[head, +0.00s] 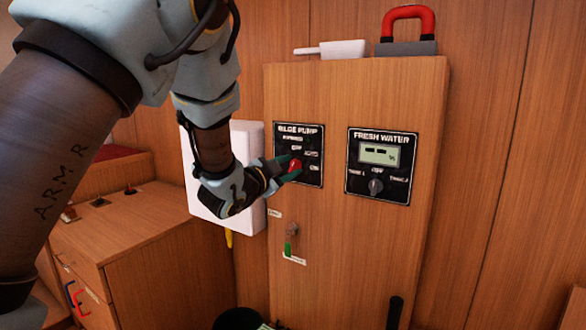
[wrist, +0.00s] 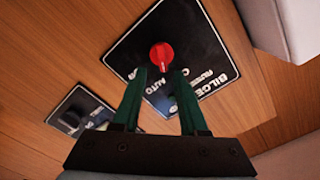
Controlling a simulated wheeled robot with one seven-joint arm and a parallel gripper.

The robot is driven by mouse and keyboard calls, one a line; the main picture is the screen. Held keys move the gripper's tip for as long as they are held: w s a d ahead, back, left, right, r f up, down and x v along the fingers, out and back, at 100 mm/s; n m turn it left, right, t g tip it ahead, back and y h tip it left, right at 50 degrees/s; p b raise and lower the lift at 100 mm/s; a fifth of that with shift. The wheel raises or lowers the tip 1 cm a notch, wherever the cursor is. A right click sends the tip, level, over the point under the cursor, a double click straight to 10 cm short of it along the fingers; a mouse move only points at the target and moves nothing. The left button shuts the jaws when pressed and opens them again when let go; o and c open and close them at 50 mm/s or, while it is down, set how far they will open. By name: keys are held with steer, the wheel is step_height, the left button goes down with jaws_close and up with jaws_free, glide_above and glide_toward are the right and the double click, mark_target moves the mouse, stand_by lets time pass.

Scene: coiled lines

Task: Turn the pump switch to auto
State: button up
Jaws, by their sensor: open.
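The bilge pump panel (head: 299,142) is a black plate on the wooden cabinet front, with a red rotary knob (head: 294,166) near its lower middle. White lettering for the switch positions, including AUTO, is around the knob. In the wrist view the red knob (wrist: 162,56) lies just beyond my fingertips, centred between them. My gripper (wrist: 160,72) has two green fingers, open and apart, one on each side of the knob's line. In the head view my gripper (head: 286,168) is at the panel and partly covers it. I cannot tell whether the fingers touch the knob or which label it points to.
A fresh water panel (head: 381,165) with a display and grey knob is to the right. A white box (head: 204,200) is left of the cabinet.

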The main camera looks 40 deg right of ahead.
mark_target(291, 169)
steer(key=b+v, duration=0.1)
steer(key=v, duration=0.7)
steer(key=shift+b, duration=0.35)
steer(key=shift+p, duration=0.3)
steer(key=w+d+n+p, duration=0.1)
steer(key=d+p, duration=0.1)
steer(key=p, duration=0.4)
steer(key=w+d+f+n+p, duration=0.1)
steer(key=d+p, duration=0.2)
steer(key=p, duration=0.3)
steer(key=w+d+n+p, duration=0.1)
steer(key=d+p, duration=0.2)
steer(key=p, duration=0.2)
steer(key=shift+w+f+p, duration=0.2)
steer(key=shift+w+p, duration=0.05)
steer(key=shift+p, duration=0.15)
steer(key=shift+w+d+f, duration=0.15)
steer(key=shift+w+d, duration=0.1)
steer(key=shift+d, duration=0.4)
steer(key=shift+c, duration=0.2)
jaws_close()
